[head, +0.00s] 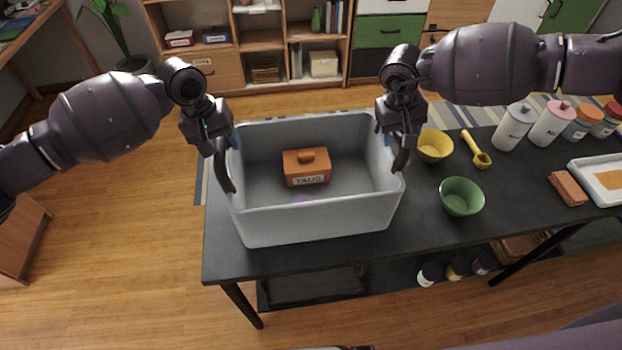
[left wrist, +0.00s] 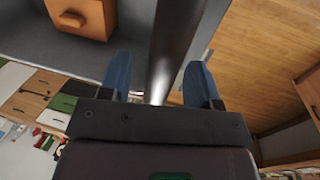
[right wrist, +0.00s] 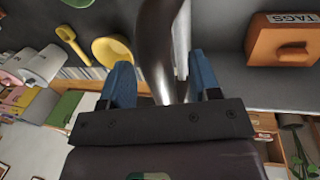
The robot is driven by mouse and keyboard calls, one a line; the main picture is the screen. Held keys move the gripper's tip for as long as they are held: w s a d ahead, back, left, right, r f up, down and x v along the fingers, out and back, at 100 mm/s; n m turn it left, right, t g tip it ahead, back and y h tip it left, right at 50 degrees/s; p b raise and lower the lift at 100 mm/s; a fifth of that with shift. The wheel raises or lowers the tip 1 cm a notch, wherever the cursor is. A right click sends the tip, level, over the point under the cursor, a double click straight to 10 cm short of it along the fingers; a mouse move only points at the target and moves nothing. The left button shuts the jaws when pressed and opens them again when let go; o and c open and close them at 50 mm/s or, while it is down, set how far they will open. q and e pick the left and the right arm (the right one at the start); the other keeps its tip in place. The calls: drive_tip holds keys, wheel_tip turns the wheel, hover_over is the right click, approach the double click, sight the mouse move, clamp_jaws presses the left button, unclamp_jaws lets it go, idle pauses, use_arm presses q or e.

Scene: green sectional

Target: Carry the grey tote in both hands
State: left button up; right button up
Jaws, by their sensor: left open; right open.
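The grey tote (head: 318,222) stands upright on the dark table, holding an orange box labelled TAGS (head: 306,168) and a mostly hidden purple thing (head: 302,199). A dark curved bar, apparently a handle, shows at its left side (head: 224,174) and another at its right side (head: 401,155). My left gripper (head: 217,140) is open at the left bar; in the left wrist view its blue fingers stand either side of the bar (left wrist: 177,40). My right gripper (head: 398,130) is open at the right bar; in the right wrist view its fingers flank that bar (right wrist: 158,40).
On the dark table (head: 425,230), right of the tote, are a yellow bowl (head: 434,147), green bowl (head: 461,197), yellow scoop (head: 476,150), several lidded jars (head: 514,127), a brown block (head: 568,188) and a white tray (head: 581,168). Wooden floor (head: 120,225) is clear at left.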

use_arm(q)
drive_tip(key=shift+f, duration=0.1)
use_arm(e)
drive_tip(key=shift+f, duration=0.15)
use_arm(q)
clamp_jaws()
use_arm(e)
clamp_jaws()
